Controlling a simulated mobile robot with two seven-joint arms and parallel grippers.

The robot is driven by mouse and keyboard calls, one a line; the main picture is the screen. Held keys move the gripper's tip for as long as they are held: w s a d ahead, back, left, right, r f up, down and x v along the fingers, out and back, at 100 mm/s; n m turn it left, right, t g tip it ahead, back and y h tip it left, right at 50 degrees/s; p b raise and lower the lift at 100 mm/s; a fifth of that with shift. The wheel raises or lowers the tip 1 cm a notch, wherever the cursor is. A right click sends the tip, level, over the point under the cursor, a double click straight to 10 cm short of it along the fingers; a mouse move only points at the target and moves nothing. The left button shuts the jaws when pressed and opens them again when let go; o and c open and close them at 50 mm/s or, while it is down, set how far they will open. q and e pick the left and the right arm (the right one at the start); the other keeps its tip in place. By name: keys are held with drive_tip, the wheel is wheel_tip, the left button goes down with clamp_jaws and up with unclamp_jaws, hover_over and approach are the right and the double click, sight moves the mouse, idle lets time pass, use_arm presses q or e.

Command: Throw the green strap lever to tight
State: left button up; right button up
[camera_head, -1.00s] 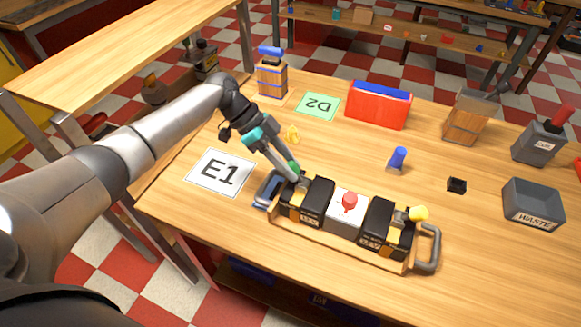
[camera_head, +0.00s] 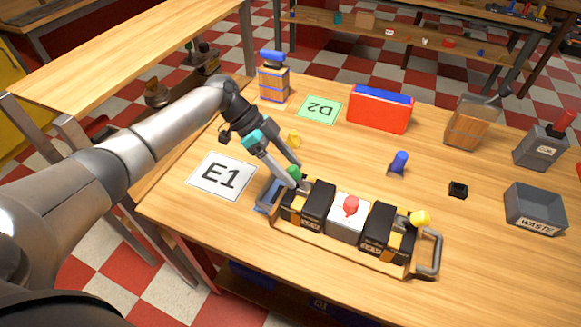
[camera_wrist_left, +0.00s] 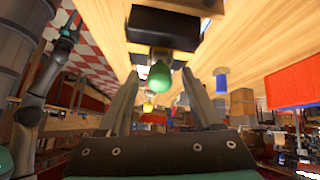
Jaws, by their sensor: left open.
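The green strap lever's knob (camera_head: 294,173) is at the left end of the tray (camera_head: 335,244), by the left black-and-yellow battery block (camera_head: 318,200). In the left wrist view the green knob (camera_wrist_left: 160,77) shows between the two spread fingers, with a gap on each side. My left gripper (camera_head: 292,176) is open at the knob, holding nothing. The lever's lower part is partly hidden by the fingers. A yellow-knobbed lever (camera_head: 419,218) is at the tray's right end. At the upper left of the wrist view is another arm's gripper (camera_wrist_left: 70,27), probably my right one, too small to judge.
A white block with a red knob (camera_head: 351,205) sits mid-tray. The E1 card (camera_head: 220,176) lies left. The table front is clear.

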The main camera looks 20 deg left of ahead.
use_arm(q)
drive_tip(key=v, duration=1.4)
drive_tip(key=shift+a+r, duration=0.2)
drive_tip(key=shift+r, duration=0.15)
